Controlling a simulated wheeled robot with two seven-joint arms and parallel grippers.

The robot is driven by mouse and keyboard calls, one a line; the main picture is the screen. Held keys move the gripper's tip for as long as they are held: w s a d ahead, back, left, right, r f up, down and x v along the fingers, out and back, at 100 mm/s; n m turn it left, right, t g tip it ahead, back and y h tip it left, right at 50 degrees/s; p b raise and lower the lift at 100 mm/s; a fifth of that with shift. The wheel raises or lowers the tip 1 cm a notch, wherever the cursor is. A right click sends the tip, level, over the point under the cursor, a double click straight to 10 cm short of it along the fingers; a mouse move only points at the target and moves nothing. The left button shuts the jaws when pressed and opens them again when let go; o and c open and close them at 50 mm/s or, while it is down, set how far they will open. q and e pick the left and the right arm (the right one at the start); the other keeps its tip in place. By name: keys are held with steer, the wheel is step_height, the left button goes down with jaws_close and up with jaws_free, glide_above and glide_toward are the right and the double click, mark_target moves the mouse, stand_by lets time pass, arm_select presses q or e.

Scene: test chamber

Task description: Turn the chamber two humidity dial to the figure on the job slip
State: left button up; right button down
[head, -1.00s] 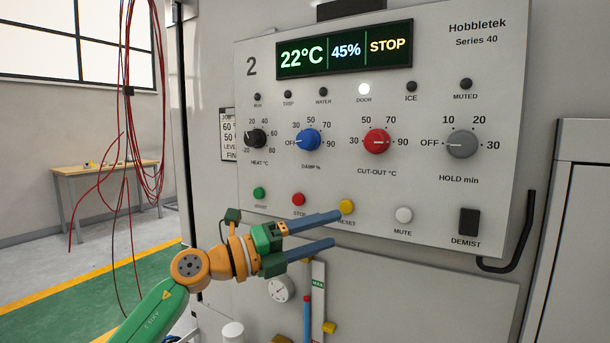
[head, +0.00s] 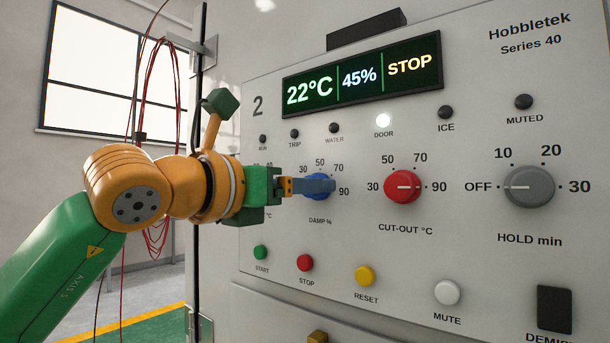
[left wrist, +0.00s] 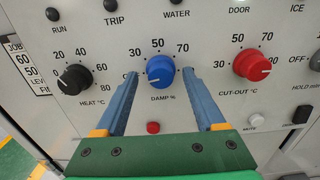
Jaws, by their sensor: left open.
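The blue DAMP % dial (head: 319,198) is on panel 2. In the left wrist view the dial (left wrist: 160,70) shows whole, its white pointer line toward the lower left, on the OFF side; the scale shows 30, 50 and 70. My left gripper (head: 333,187) is open at the dial and hides part of it in the head view. In the left wrist view its blue fingers (left wrist: 160,74) stand to the left and right of the dial, with gaps showing; contact is not visible. The job slip (left wrist: 24,66) is cut off at the left edge, with 60 and 50 readable.
The black HEAT dial (left wrist: 75,79) and red CUT-OUT dial (head: 402,187) flank the blue one. The grey HOLD dial (head: 529,187) is farther right. Buttons, including red STOP (head: 305,263), sit below. The display (head: 362,75) reads 22°C, 45%, STOP. The DOOR lamp (head: 383,121) is lit.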

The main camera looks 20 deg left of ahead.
arm_select(q)
steer(key=shift+w+d+f, duration=0.15)
steer(key=shift+w+d, duration=0.05)
steer(key=shift+w, duration=0.4)
steer(key=shift+s, duration=0.2)
steer(key=shift+c, duration=1.3)
jaws_close()
steer(key=shift+m, duration=0.3)
steer(key=m+p, duration=0.2)
steer(key=m, duration=0.7)
steer(key=m+p, duration=0.2)
steer(key=m, duration=0.7)
steer(key=shift+s+a+r+m+p, duration=0.1)
steer(key=shift+r+m+p, duration=0.1)
steer(key=shift+m+p, duration=0.15)
steer(key=shift+m, duration=0.35)
